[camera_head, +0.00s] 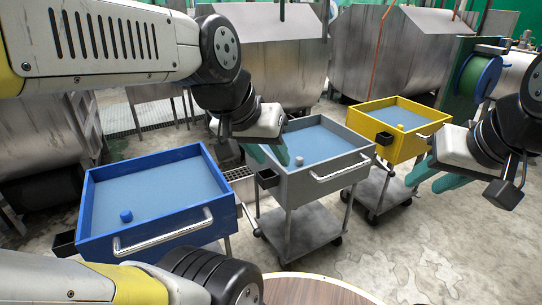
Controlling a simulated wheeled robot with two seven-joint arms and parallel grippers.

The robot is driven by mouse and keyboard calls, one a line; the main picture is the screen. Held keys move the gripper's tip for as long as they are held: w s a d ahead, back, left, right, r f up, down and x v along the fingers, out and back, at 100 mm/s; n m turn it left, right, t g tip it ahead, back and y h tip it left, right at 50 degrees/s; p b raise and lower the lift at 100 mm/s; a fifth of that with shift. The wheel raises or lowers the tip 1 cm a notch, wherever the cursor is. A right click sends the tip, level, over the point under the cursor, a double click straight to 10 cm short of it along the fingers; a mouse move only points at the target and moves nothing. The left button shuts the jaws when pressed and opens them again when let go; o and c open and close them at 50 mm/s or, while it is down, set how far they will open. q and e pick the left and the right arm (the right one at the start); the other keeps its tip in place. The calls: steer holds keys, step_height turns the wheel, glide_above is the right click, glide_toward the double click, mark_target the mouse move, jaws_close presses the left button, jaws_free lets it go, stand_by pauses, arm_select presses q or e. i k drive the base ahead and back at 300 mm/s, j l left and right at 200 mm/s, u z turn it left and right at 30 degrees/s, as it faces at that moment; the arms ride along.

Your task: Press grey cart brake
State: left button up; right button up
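The grey cart (328,190) stands in the middle, with a blue liquid-like surface in its tray and a silver handle (340,170) on its front right side. A small grey knob (299,161) shows inside its tray; I cannot tell which part is the brake. A dark box (268,179) hangs at its left side. My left gripper (268,153) is open and empty, with teal fingers over the cart's left rear edge. My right gripper (436,178) is open and empty, to the right of the grey cart and in front of the yellow cart.
A blue cart (165,242) stands left with a blue knob (126,216). A yellow cart (402,149) stands behind right with a small knob (400,127). Large metal drums (385,55) line the back. A round wooden surface (310,291) lies in front. Bare floor (400,250) lies right.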

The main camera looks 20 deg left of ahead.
mark_target(391, 174)
steer(key=i+l+u, duration=0.35)
steer(key=l+u, duration=0.15)
steer(key=i+l+u, duration=0.1)
steer(key=l+u, duration=0.15)
steer(key=l, duration=0.2)
steer(key=i+l+u, duration=0.1)
steer(key=l+u, duration=0.15)
steer(key=l, duration=0.15)
